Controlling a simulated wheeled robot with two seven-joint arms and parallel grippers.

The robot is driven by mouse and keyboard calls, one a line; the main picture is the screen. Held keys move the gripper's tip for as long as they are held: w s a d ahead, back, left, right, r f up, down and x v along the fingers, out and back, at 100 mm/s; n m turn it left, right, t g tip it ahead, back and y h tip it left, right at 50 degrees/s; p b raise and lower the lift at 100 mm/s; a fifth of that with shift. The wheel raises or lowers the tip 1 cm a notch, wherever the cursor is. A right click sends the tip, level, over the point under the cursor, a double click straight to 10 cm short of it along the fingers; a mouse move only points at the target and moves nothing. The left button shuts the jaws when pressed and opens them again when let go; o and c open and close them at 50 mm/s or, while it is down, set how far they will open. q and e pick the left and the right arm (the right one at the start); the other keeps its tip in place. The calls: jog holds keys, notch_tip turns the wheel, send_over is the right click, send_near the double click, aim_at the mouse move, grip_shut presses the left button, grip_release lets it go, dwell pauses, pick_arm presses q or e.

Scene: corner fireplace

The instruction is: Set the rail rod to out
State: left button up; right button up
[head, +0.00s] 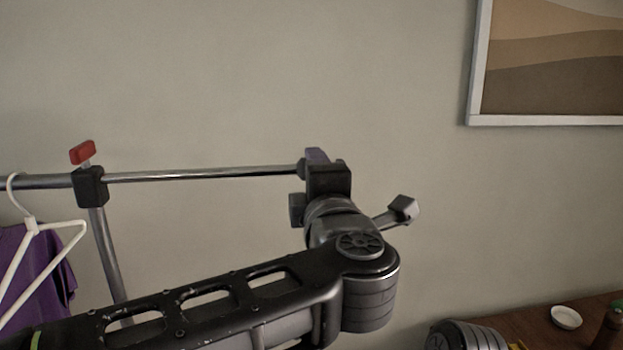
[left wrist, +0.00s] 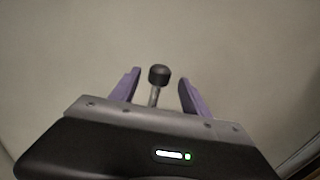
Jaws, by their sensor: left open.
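The rail rod (head: 205,174) is a thin metal rod that runs right from a black joint with a red knob (head: 83,152) on the clothes rack. Its right end reaches my left gripper (head: 316,156), which hides part of the tip. In the left wrist view, the rod's dark end cap (left wrist: 159,74) stands between the two purple fingers of my left gripper (left wrist: 157,82). The fingers are open, with a visible gap on each side of the cap. My right gripper is not in view.
A thicker rail (head: 40,182) carries a white hanger (head: 32,226) and a purple garment (head: 38,268) at the left. A framed picture (head: 550,60) hangs upper right. A wooden surface (head: 540,322) with a white dish (head: 566,317) is lower right.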

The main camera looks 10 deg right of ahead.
pick_arm(q)
jog(key=s, duration=0.3)
jog(key=shift+s+a+b, duration=0.1)
jog(key=shift+b, duration=0.2)
